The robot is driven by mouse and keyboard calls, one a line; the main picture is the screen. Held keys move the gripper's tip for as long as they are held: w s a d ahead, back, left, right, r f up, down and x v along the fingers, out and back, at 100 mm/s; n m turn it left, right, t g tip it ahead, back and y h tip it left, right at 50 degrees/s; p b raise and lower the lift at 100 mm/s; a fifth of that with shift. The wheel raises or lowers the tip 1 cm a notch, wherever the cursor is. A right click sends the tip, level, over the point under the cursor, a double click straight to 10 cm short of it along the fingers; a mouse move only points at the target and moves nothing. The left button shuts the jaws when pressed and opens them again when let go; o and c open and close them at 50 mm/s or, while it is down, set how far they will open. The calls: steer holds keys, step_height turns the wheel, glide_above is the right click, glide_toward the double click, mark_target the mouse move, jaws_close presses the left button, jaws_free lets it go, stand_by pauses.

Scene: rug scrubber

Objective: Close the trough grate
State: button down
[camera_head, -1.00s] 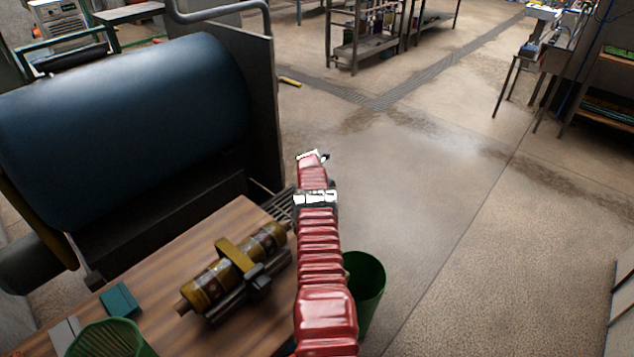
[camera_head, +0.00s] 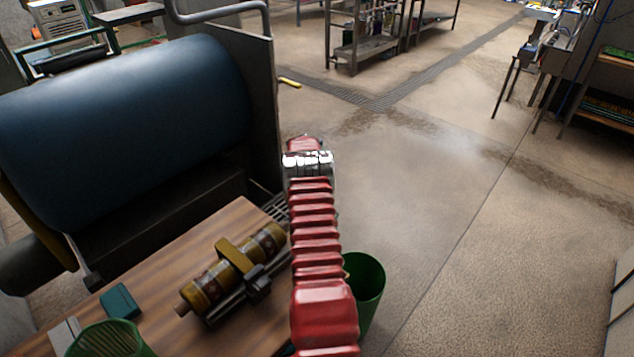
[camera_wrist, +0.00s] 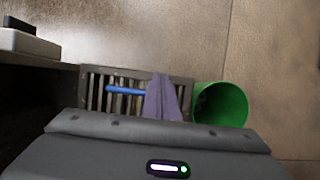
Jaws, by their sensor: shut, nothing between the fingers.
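The trough grate (camera_wrist: 98,98), dark with parallel slats, lies below my gripper in the wrist view. A blue bar (camera_wrist: 124,90) crosses its slats. A small part of the grate (camera_head: 275,207) shows in the head view, between the table and the drum machine; my arm hides the rest. I cannot tell how far the grate stands open. My gripper (camera_wrist: 160,78) shows as grey-purple fingers, shut and empty, over the right part of the grate. Its tips are close to the blue bar's right end; I cannot tell whether they touch. In the head view my arm hides the fingers.
A green bin (camera_wrist: 221,104) stands right of the grate; it also shows in the head view (camera_head: 368,285). The blue drum (camera_head: 125,105) is at the left. A wooden table (camera_head: 190,255) holds a yellow-brown cylinder device (camera_head: 235,265) and a green basket (camera_head: 105,340). Floor at right is clear.

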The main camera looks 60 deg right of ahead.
steer(key=shift+v, duration=1.6)
